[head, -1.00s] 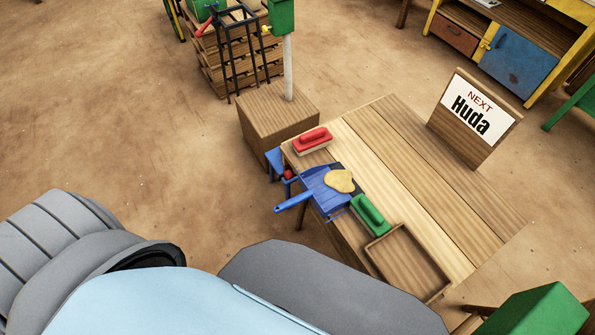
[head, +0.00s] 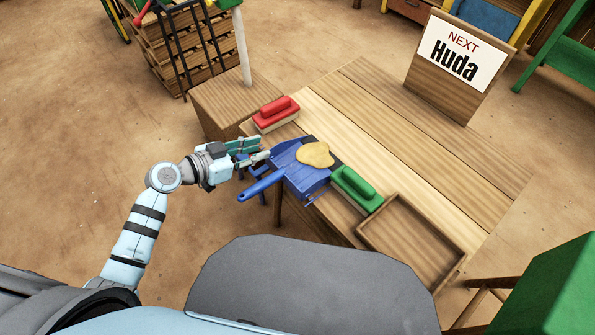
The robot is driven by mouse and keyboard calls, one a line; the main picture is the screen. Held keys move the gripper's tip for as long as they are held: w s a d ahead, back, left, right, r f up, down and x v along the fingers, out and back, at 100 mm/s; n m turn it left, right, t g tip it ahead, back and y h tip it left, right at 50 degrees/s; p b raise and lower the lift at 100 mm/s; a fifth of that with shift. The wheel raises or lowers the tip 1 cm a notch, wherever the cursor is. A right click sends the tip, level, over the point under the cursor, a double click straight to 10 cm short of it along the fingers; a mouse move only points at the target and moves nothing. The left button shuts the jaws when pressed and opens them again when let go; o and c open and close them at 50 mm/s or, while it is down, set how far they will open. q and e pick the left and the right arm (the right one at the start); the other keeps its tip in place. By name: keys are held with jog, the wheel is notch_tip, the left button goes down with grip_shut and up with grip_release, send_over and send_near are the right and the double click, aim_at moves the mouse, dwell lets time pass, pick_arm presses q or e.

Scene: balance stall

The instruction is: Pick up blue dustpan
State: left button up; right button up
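The blue dustpan (head: 290,173) lies at the near left edge of the wooden table, its handle (head: 262,186) sticking out over the edge toward the lower left. A flat tan patch (head: 315,154) lies on its pan. My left gripper (head: 262,160) reaches in from the left, just above and left of the handle, beside the dustpan. Its fingers look apart, with nothing seen between them. I cannot tell whether it touches the dustpan. My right gripper is not in view.
A red brush (head: 277,112) lies behind the dustpan and a green brush (head: 356,188) to its right. An empty wooden tray (head: 412,240) is at the table's near edge. The table's middle (head: 400,150) is clear.

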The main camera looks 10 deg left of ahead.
aim_at(280, 143)
pick_arm(q)
jog(key=b+x, duration=0.1)
jog(key=x, duration=0.7)
jog(key=shift+f, duration=0.15)
grip_shut()
